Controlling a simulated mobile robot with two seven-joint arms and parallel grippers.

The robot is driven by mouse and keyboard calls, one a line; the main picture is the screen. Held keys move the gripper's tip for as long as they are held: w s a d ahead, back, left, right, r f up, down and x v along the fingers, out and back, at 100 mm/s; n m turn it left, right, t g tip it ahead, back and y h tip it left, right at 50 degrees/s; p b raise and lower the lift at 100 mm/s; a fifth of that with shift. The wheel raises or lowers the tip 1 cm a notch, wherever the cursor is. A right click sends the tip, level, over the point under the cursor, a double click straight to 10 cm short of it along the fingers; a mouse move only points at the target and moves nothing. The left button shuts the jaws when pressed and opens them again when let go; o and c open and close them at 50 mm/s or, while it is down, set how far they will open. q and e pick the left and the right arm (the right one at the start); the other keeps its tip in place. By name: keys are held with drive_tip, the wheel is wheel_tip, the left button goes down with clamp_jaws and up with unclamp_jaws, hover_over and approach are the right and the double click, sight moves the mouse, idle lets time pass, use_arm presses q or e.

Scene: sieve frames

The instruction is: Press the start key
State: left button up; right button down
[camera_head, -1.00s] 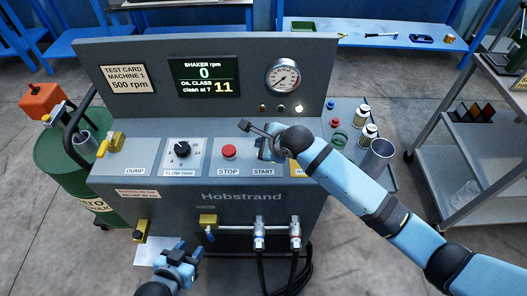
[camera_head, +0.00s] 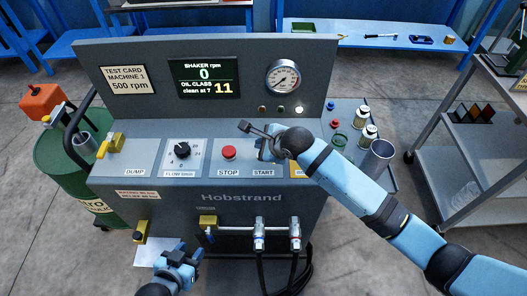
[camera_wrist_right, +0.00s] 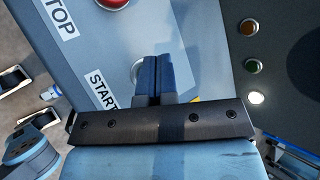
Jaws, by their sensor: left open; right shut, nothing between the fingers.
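The START label (camera_head: 263,172) is on the machine's sloped panel, right of the red STOP button (camera_head: 229,152). My right gripper (camera_head: 262,150) is shut and empty, with its fingertips down at the panel just above that label. In the right wrist view the shut fingers (camera_wrist_right: 153,72) cover most of a round pale key (camera_wrist_right: 137,70) beside the START label (camera_wrist_right: 103,90). I cannot tell whether the fingertips touch the key. My left gripper (camera_head: 180,254) is open and empty, low in front of the machine.
The display (camera_head: 204,77) reads shaker rpm 0 and oil class 11. A flow dial (camera_head: 182,150) and yellow valve handle (camera_head: 110,144) are left of STOP. Jars (camera_head: 369,133) stand on the right shelf. Hoses and a yellow valve (camera_head: 208,220) are on the front.

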idle(0.8)
drive_tip(key=shift+f+p, duration=0.3)
drive_tip(key=shift+p, duration=0.1)
drive_tip(key=shift+f, duration=0.1)
drive_tip(key=shift+f, duration=0.5)
idle(0.6)
drive_tip(key=shift+r, duration=0.1)
drive_tip(key=shift+r+p, duration=0.85)
drive_tip(key=shift+p, duration=0.55)
